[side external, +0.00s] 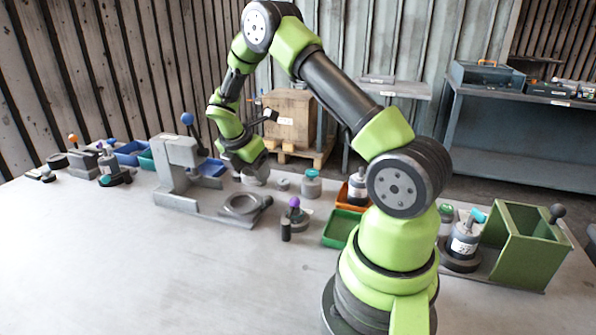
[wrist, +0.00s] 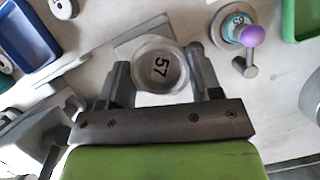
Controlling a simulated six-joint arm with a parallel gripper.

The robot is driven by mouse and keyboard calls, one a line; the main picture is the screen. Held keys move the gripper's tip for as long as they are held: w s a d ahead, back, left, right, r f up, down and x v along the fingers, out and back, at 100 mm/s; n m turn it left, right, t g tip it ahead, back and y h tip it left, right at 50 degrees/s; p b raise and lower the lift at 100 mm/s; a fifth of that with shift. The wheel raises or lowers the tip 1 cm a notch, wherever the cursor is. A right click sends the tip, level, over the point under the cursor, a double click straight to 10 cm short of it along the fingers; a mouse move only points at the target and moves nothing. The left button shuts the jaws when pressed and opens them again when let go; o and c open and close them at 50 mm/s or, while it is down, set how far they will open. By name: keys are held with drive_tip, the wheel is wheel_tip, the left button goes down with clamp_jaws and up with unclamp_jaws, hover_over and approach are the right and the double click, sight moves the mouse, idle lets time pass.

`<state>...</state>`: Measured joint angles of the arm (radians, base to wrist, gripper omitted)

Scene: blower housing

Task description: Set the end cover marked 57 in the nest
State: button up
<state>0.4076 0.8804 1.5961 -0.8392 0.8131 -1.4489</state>
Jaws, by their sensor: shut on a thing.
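In the side view my gripper (side external: 250,165) is low over the back of the table, behind a grey ring (side external: 243,204) on a flat plate. This ring may be the nest; I cannot tell for certain. The plate joins a grey lever fixture (side external: 173,172) with a blue knob.
A green tray (side external: 341,228) and an orange tray (side external: 353,205) lie further right. A green fixture (side external: 522,245) is at far right. The front left table is clear.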

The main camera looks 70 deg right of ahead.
sight(246, 202)
drive_tip(key=w, duration=0.1)
drive_tip(key=w+a+n, duration=0.1)
drive_tip(key=shift+w+a+f, duration=0.1)
drive_tip(key=shift+w, duration=0.2)
drive_tip(key=shift+w+f, duration=0.1)
drive_tip(key=shift+f, duration=2.35)
drive_tip(key=shift+f, duration=0.65)
drive_tip(key=o, duration=1.2)
drive_tip(key=shift+o, duration=0.2)
wheel_tip(246, 202, up, 8)
drive_tip(key=shift+f, duration=0.25)
